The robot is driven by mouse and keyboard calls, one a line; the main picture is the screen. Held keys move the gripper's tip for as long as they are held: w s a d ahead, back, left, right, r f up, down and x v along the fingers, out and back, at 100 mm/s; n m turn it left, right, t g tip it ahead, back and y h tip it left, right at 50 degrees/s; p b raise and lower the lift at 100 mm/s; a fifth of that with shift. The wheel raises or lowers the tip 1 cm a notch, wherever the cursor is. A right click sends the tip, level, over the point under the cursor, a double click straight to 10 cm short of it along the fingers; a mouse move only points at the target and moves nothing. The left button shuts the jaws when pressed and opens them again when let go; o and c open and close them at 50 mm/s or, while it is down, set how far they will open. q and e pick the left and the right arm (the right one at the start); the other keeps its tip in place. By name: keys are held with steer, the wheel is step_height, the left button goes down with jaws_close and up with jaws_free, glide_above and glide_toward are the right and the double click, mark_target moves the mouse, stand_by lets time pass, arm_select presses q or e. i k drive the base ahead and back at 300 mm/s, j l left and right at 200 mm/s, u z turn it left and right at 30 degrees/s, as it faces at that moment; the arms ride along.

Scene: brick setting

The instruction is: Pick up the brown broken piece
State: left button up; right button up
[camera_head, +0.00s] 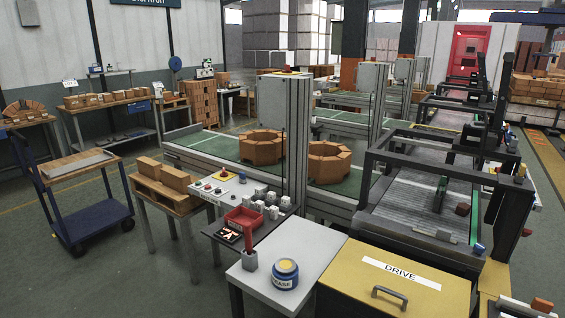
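A small dark-brown chunk (462,209) lies on the grey roller conveyor (405,205), right of an upright green part, under the dark frame. Another small reddish-brown piece (542,305) sits at the bottom right corner, on a pale surface beside the yellow panel. Both are small, and I cannot tell from their shape which one is broken. Neither of my grippers shows in the head view.
A yellow cover marked DRIVE (398,285) and a white table (250,285) with a blue grease tub (285,272) stand in front. A blue cart (85,220) stands left. The floor at lower left is clear.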

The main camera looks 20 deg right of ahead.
mark_target(463, 210)
steer(key=i+j+z, duration=0.1)
steer(key=i+z, duration=0.15)
steer(key=z, duration=0.2)
steer(key=i+j+z, duration=0.15)
steer(key=z, duration=0.3)
steer(key=i+j+z, duration=0.25)
steer(key=z, duration=0.2)
steer(key=i+j+z, duration=0.15)
steer(key=j+z, duration=0.3)
steer(key=i+j+z, duration=0.1)
steer(key=z, duration=0.35)
steer(key=k+j, duration=0.05)
steer(key=j, duration=0.05)
